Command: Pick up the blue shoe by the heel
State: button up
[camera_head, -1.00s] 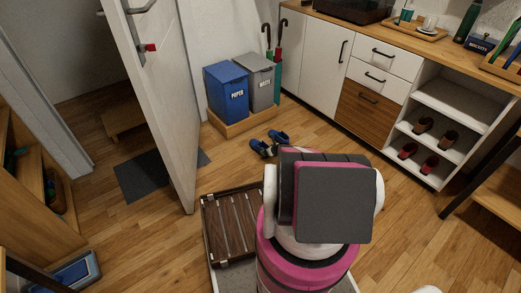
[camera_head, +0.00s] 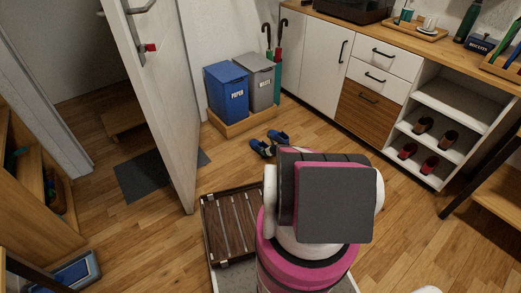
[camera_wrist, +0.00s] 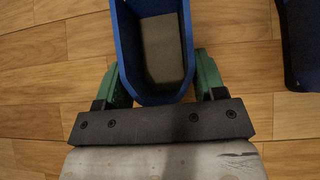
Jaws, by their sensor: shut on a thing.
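A blue shoe (camera_wrist: 128,45) with a grey-beige inside fills the top middle of the wrist view, its rounded heel end toward me. My gripper (camera_wrist: 157,72) has its green fingers on both sides of the heel and is shut on it. In the head view the held blue shoe (camera_head: 258,146) shows just left of my arm, at floor level. I cannot tell whether it is clear of the floor. A second blue shoe (camera_head: 279,136) is just behind and to its right; its dark blue edge also shows at the right of the wrist view (camera_wrist: 300,45).
Blue (camera_head: 226,92) and grey (camera_head: 262,82) bins stand in a wooden tray behind the shoes. An open white door (camera_head: 168,110) is on the left. A white cabinet (camera_head: 315,62) and a shelf with brown and red shoes (camera_head: 430,165) are at the right. Wooden floor surrounds the blue shoes.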

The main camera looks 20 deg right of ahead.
jog(key=shift+r, duration=0.1)
jog(key=shift+r, duration=2.9)
jog(key=shift+r, duration=0.1)
